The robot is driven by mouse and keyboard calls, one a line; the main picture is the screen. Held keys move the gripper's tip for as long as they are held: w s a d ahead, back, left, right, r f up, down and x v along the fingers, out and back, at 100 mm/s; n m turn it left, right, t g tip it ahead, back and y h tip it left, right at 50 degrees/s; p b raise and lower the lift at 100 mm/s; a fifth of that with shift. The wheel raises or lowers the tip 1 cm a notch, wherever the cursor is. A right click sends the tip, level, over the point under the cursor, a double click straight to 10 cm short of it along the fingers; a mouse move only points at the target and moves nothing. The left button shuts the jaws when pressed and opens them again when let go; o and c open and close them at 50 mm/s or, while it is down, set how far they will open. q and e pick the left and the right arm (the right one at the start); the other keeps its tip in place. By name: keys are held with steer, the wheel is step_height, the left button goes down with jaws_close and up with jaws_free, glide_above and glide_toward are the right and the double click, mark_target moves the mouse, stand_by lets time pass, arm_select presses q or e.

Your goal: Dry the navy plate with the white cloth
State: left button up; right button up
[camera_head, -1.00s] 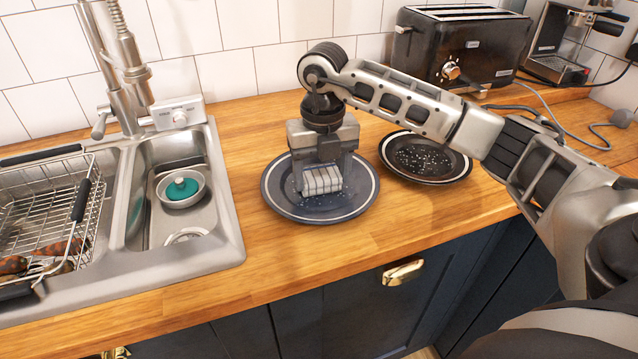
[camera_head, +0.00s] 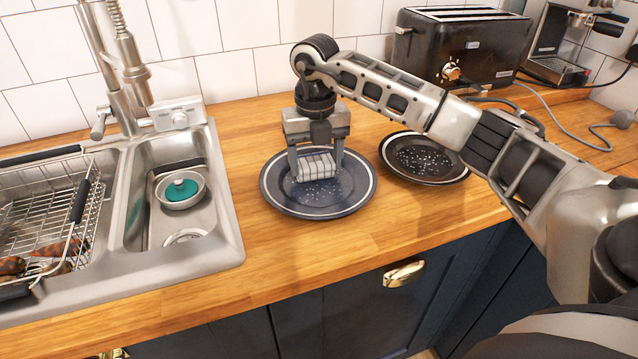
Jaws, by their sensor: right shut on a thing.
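The navy plate (camera_head: 310,207) with a pale ring lies flat on the wooden counter, right of the sink. Small light droplets show on its surface, mostly toward its front and right. My right gripper (camera_head: 316,168) points down over the plate, shut on the white cloth (camera_head: 315,167), a folded piece with dark grid lines. The cloth is at the plate's back middle; it seems to touch the surface, but the contact is hard to see. My left gripper is not in view.
A dark plate (camera_head: 425,172) with white specks lies right of the navy plate. A black toaster (camera_head: 460,50) and a coffee machine (camera_head: 568,45) stand behind. The sink (camera_head: 190,222) holds a pot with a teal item (camera_head: 181,189); a wire rack (camera_head: 40,200) is at left. The front counter is clear.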

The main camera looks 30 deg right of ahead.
steer(key=shift+s+a+p, duration=0.25)
steer(key=shift+s+a, duration=0.05)
steer(key=shift+s, duration=0.7)
steer(key=shift+s+a+p, duration=0.2)
steer(key=shift+s+a, duration=0.1)
steer(key=shift+s, duration=0.65)
steer(key=shift+s+a, duration=0.1)
steer(key=shift+s, duration=0.1)
steer(key=shift+s+a, duration=0.2)
steer(key=shift+s, duration=0.45)
steer(key=shift+s+a, duration=0.2)
steer(key=shift+s, duration=0.4)
